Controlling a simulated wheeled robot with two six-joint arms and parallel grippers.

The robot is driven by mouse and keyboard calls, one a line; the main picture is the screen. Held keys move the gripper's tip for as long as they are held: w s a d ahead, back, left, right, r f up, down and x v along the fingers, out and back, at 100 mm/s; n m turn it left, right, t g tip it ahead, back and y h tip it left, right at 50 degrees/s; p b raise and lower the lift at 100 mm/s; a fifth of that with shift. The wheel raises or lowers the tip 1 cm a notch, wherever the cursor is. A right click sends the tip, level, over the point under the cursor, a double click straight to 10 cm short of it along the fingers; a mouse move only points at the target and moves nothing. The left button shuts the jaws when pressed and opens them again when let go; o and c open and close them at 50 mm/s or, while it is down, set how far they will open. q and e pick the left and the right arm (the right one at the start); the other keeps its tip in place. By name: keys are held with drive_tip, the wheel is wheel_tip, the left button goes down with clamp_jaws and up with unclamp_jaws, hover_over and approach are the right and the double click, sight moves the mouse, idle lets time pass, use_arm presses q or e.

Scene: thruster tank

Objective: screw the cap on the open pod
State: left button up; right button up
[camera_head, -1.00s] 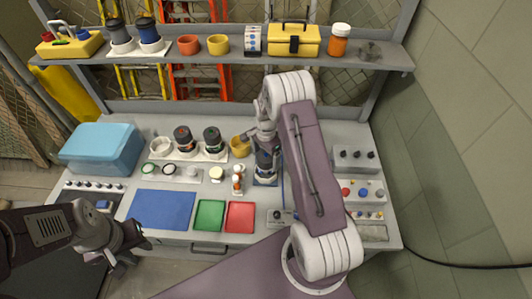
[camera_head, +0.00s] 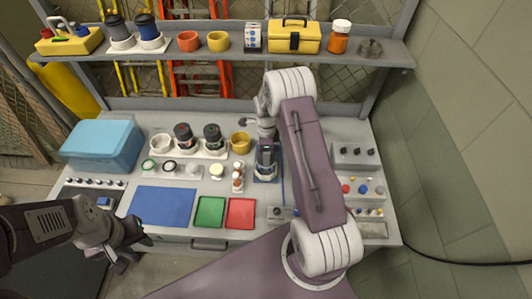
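A dark blue pod (camera_head: 265,166) stands upright in a holder on the bench, right of the middle. Its top is dark and partly hidden by my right arm; I cannot tell whether a cap is on it. Two dark pods (camera_head: 184,137) (camera_head: 213,138) stand in a white rack behind. Small round caps, green-rimmed (camera_head: 148,165) and black-rimmed (camera_head: 169,167), lie on a white tray to the left. My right gripper (camera_head: 264,132) is just above the blue pod; its fingertips are too small to read. My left gripper (camera_head: 134,251) is open and empty off the bench's front left.
A blue box (camera_head: 103,146) stands at the left. Blue (camera_head: 162,206), green (camera_head: 209,212) and red (camera_head: 240,213) mats lie at the front. A yellow cup (camera_head: 241,143) and small bottle (camera_head: 237,181) stand near the blue pod. Control boxes (camera_head: 355,153) fill the right; a shelf (camera_head: 380,58) hangs behind.

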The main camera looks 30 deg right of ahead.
drive_tip(key=m, duration=0.4)
drive_tip(key=shift+m, duration=0.4)
drive_tip(key=m, duration=0.4)
drive_tip(key=shift+m, duration=0.3)
drive_tip(key=o, duration=1.3)
drive_tip(key=shift+o, duration=0.2)
